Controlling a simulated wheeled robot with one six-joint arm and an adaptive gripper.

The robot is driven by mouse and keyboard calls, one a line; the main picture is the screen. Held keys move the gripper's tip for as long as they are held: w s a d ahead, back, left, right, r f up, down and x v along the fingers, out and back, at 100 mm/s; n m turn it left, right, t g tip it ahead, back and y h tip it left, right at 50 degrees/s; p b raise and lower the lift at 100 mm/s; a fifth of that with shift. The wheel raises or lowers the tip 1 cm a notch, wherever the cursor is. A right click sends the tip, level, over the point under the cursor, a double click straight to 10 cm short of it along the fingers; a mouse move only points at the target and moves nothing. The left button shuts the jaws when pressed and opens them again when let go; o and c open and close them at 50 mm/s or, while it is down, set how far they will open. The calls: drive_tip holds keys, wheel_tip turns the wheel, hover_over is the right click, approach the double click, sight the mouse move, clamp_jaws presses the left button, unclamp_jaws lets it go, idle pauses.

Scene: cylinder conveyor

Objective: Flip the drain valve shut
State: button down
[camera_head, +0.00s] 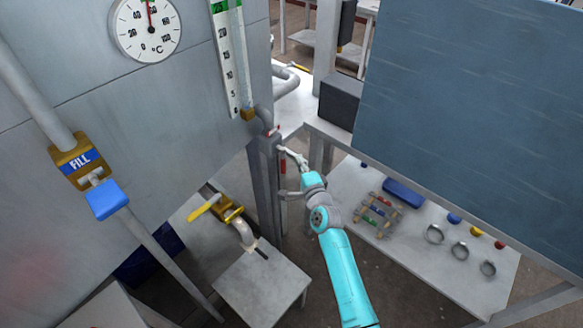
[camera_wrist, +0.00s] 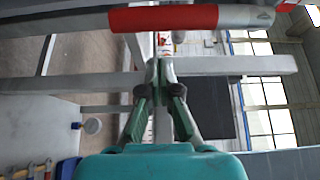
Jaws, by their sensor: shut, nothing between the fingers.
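The drain valve (camera_head: 230,210) is a brass body low on the grey tank, with a yellow lever (camera_head: 203,211) sticking out to the left and a pipe elbow below it. My gripper (camera_head: 285,152) is up and to the right of this valve, apart from it, beside a grey post. In the wrist view my gripper (camera_wrist: 159,65) has its fingers together with nothing between them. The drain valve is not visible in the wrist view.
The FILL valve (camera_head: 72,163) with a blue handle (camera_head: 106,200) is on the left pipe. A small grey table (camera_head: 265,290) stands below the drain elbow. A red-sleeved bar (camera_wrist: 165,18) crosses close above my gripper. A white shelf (camera_head: 425,275) with rings is at right.

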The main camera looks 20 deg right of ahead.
sight(283, 162)
drive_tip(key=shift+s+a, duration=0.35)
drive_tip(key=shift+a, duration=0.45)
drive_tip(key=shift+s+a, duration=0.3)
drive_tip(key=shift+a, duration=0.5)
